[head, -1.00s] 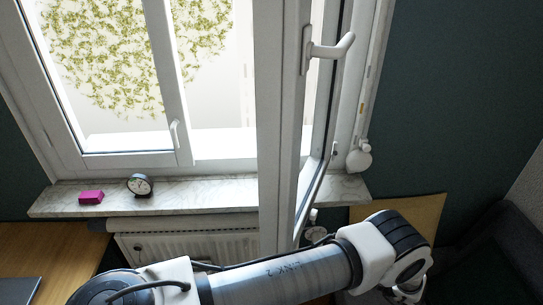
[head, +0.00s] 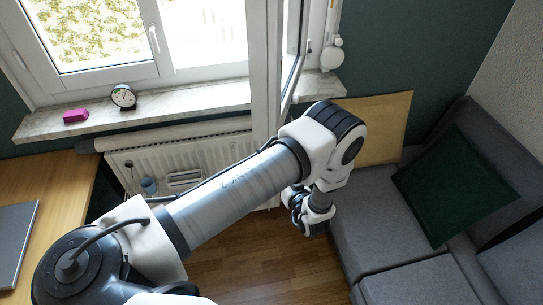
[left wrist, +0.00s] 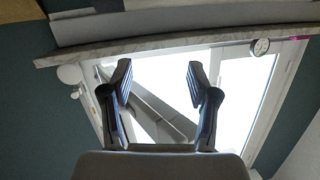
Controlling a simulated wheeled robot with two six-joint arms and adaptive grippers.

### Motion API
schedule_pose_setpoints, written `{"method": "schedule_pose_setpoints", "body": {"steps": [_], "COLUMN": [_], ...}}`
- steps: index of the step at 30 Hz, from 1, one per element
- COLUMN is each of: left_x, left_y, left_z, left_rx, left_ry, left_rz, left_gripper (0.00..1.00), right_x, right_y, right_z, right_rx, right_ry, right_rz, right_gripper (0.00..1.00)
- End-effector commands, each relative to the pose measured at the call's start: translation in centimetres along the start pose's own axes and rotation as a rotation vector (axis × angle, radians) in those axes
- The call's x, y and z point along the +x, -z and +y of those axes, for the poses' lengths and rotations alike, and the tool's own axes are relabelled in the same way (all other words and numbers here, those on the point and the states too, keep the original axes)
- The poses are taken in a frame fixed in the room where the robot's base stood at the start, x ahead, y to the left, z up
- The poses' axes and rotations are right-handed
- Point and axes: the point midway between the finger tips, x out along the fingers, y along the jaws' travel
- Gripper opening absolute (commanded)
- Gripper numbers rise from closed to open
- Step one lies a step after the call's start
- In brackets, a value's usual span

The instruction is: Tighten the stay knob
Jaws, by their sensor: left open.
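No part is clearly recognisable as the stay knob. A white rounded fitting (head: 331,57) sits at the right side of the window frame, above the sill's right end; I cannot tell whether it is the knob. It also shows in the left wrist view (left wrist: 69,74). The open window sash (head: 265,70) swings into the room, and a sash shows between my fingers in the left wrist view (left wrist: 150,105). My left gripper (left wrist: 158,77) is open and empty, apart from the window. In the head view my left wrist hangs low in front of the sofa; its fingertips are not clear.
The marble sill (head: 190,100) holds a black clock (head: 123,96) and a pink block (head: 76,116). A radiator (head: 205,155) stands below. A grey sofa (head: 385,205) with a green cushion (head: 455,188) is at right, a wooden desk (head: 60,180) at left.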

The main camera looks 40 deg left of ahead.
Motion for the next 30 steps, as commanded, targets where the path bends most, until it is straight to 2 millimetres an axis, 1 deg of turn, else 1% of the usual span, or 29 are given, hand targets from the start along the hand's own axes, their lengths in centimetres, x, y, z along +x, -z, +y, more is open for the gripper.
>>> {"method": "schedule_pose_setpoints", "body": {"steps": [1,3,6,9,13,26,28,29,30], "left_x": [0.3,0.4,0.3,0.1,0.0,-0.1,0.1,0.6,1.2], "left_y": [-1.5,-2.9,-4.5,-5.4,-5.8,-5.8,-5.8,-5.9,-6.1], "left_z": [-0.2,-0.5,-0.8,-1.0,-1.1,-1.1,-1.0,-1.0,-1.7], "left_rx": [0.029,0.070,0.115,0.143,0.157,0.157,0.152,0.143,0.140], "left_ry": [-0.031,-0.079,-0.132,-0.166,-0.183,-0.183,-0.182,-0.175,-0.157], "left_rz": [-0.032,-0.079,-0.135,-0.172,-0.192,-0.191,-0.188,-0.185,-0.190], "left_gripper": [0.60,0.60,0.60,0.60,0.60,0.60,0.60,0.60,0.60], "right_x": [1.0,1.5,2.0,2.3,2.3,2.3,2.7,3.1,3.8], "right_y": [0.0,0.0,0.0,0.0,0.0,0.0,0.0,0.0,0.0], "right_z": [0.0,0.0,0.0,0.0,0.0,0.0,0.0,0.0,0.0], "right_rx": [0.000,0.000,0.000,0.000,0.000,0.000,0.000,0.000,0.000], "right_ry": [0.000,0.000,0.000,0.000,0.000,0.000,0.000,0.000,0.000], "right_rz": [0.000,0.000,0.000,0.000,0.000,0.000,0.000,0.000,0.000], "right_gripper": [0.40,0.40,0.40,0.40,0.40,0.40,0.40,0.40,0.40]}}
